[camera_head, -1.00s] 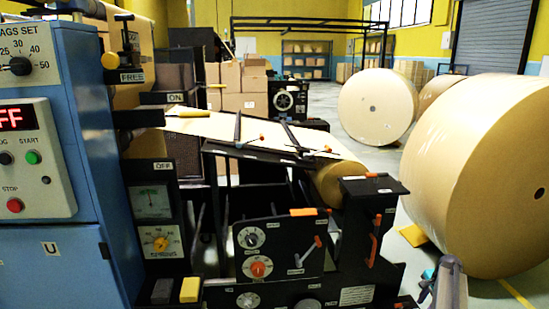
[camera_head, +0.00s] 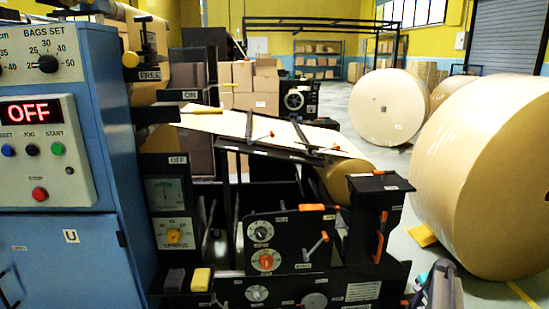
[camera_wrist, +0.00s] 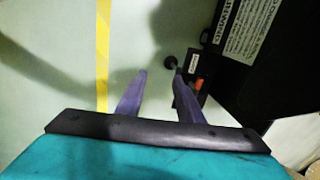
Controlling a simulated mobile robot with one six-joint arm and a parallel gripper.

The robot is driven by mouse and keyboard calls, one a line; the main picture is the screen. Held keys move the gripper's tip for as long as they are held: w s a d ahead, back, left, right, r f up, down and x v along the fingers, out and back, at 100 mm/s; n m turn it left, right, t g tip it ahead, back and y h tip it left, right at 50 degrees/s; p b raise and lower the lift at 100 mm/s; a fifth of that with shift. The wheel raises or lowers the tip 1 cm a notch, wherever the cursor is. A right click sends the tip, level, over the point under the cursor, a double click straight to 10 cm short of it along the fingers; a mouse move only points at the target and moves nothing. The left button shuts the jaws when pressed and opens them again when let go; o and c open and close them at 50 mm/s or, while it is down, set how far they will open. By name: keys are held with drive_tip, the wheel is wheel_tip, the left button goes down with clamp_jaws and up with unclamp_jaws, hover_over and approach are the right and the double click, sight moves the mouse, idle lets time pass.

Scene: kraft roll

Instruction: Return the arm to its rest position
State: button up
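My gripper (camera_wrist: 160,80) shows in the wrist view with its two purple-grey fingers apart and only pale floor between them. It holds nothing and points down toward the floor beside a black machine base (camera_wrist: 275,60). In the head view, a small part of my arm (camera_head: 438,285) shows at the bottom right, next to the machine's black front unit. The fingertips cannot be made out in that view.
A blue control cabinet (camera_head: 75,240) reading OFF stands at the left. The black bag machine (camera_head: 290,240) with a paper web (camera_head: 250,124) fills the middle. Large kraft rolls (camera_head: 485,175) stand at the right. A yellow floor line (camera_wrist: 102,50) runs beside my gripper.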

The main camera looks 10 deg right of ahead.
drive_tip(key=w+a+f+n+g+y, duration=0.1)
drive_tip(key=a+f, duration=0.4)
drive_tip(key=a, duration=0.4)
drive_tip(key=a+f+n, duration=0.1)
drive_tip(key=a+f, duration=0.3)
drive_tip(key=a, duration=0.5)
drive_tip(key=s+a+f+n+g, duration=0.15)
drive_tip(key=s+a+f, duration=0.25)
drive_tip(key=a, duration=0.4)
drive_tip(key=s+a+f+n+g, duration=0.1)
drive_tip(key=s+a+f+n, duration=0.15)
drive_tip(key=a+f, duration=0.45)
drive_tip(key=s+a+f+n+g, duration=0.2)
drive_tip(key=s+a+n, duration=0.1)
drive_tip(key=s+a, duration=1)
drive_tip(key=s+a+n+g+h, duration=0.1)
drive_tip(key=s+a+n, duration=0.15)
drive_tip(key=s, duration=0.55)
drive_tip(key=s+a+n, duration=0.1)
drive_tip(key=s+n, duration=0.3)
drive_tip(key=s, duration=0.3)
wheel_tip(320, 180, up, 16)
drive_tip(key=s+n+p, duration=0.2)
drive_tip(key=p, duration=1.1)
drive_tip(key=shift+s+a+n+g+p, duration=0.15)
drive_tip(key=shift+s+n+g+p, duration=0.2)
drive_tip(key=shift+g, duration=0.1)
